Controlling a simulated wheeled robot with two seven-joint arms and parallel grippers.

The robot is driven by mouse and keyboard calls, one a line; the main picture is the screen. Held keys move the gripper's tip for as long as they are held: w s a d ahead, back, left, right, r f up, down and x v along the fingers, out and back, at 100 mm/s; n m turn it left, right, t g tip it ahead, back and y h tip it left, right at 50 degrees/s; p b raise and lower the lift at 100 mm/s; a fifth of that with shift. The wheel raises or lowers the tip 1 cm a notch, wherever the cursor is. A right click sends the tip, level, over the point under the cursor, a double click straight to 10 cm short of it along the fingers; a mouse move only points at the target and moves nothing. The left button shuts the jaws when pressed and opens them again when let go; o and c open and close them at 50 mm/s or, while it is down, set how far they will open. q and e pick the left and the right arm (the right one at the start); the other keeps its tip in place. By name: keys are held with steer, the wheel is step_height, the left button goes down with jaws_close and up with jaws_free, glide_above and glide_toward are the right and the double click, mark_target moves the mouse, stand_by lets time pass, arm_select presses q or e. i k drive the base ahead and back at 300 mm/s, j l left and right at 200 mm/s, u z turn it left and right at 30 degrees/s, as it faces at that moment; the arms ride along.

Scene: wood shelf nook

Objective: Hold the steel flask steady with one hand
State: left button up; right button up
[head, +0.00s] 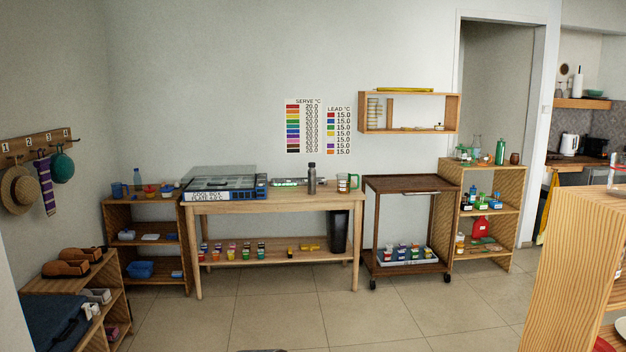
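A grey steel flask (311,182) with a dark cap stands upright on the wooden table (230,207), right of the table's middle. It is far across the room from me. A clear measuring jug with a green handle (343,184) stands just to its right. A flat tray-like item (289,182) lies just to its left. Neither of my grippers shows in the head view, and nothing is holding the flask.
A dark wheeled cart (412,185) stands right of the table, and shelves flank both sides. A wooden shelf unit (575,255) stands close at right. The tiled floor (330,305) before the table is clear.

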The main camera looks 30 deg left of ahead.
mark_target(312, 171)
steer(key=i+j+u, duration=0.3)
steer(key=i, duration=0.2)
steer(key=i+j+u, duration=0.3)
steer(key=i, duration=0.25)
steer(key=i+l+u, duration=0.1)
steer(key=i+u, duration=0.2)
steer(key=i, duration=0.25)
steer(key=i+z, duration=0.1)
steer(key=i, duration=0.7)
steer(key=i+j, duration=0.2)
steer(key=i, duration=0.55)
steer(key=i+j+z, duration=0.15)
steer(key=i, duration=0.65)
steer(key=i+j+z, duration=0.15)
steer(key=i+z, duration=0.2)
steer(key=i, duration=0.15)
steer(key=i+j+z, duration=0.35)
steer(key=i, duration=0.1)
